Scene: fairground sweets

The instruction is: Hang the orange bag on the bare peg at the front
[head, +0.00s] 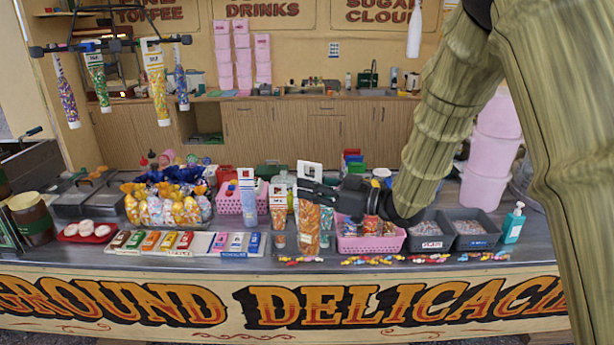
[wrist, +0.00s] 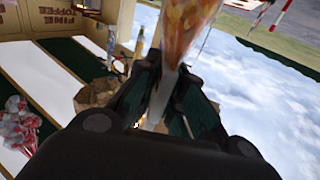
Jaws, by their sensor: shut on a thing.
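My gripper (head: 312,190) is shut on an orange bag (head: 308,222), a slim clear cone of orange sweets with a white header card. In the head view it hangs roughly upright in front of the counter's middle. In the wrist view the orange bag (wrist: 184,30) runs up between the dark fingers (wrist: 165,85). A dark hanging rack (head: 110,44) is at the upper left, well away from my gripper. It carries a purple mixed bag (head: 67,95), a green bag (head: 98,78), a yellow bag (head: 158,88) and a blue bag (head: 181,82). I cannot make out the bare peg clearly.
Similar slim bags stand on the counter, one pale blue (head: 247,192) and one orange (head: 278,212). A pink basket (head: 370,243), grey trays (head: 473,240), a gold-and-blue bag pile (head: 165,205) and a sanitiser bottle (head: 512,225) crowd the counter. Space above its left half is open below the rack.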

